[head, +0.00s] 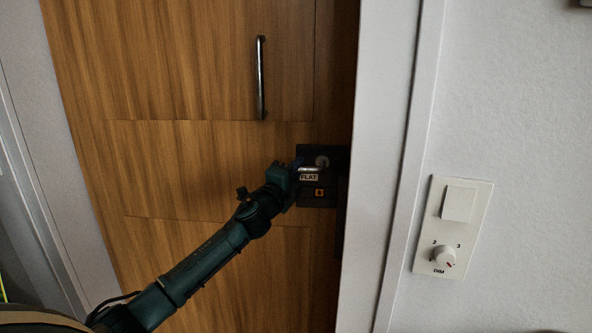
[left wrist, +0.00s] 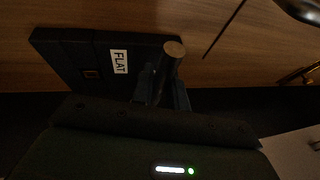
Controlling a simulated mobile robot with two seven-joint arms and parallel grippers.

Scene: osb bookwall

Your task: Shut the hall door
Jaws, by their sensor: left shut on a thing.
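The hall door (head: 190,170) is a brown wood-grain panel that fills the middle of the head view. A black lock plate (head: 318,198) near its right edge carries a metal lever handle (head: 309,169) and a FLAT label; the plate also shows in the left wrist view (left wrist: 75,65). My left gripper (head: 294,172) is at the lever and shut on it. In the left wrist view the lever's round end (left wrist: 174,49) shows by the fingers. A dark strip lies along the door's right edge; I cannot tell if the door is fully against the frame. My right gripper is out of view.
A vertical metal pull bar (head: 260,78) is fixed on the door above the lock plate. The white door frame (head: 385,150) stands close to the right. A switch plate with a dimmer knob (head: 444,257) is on the pale wall beyond it.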

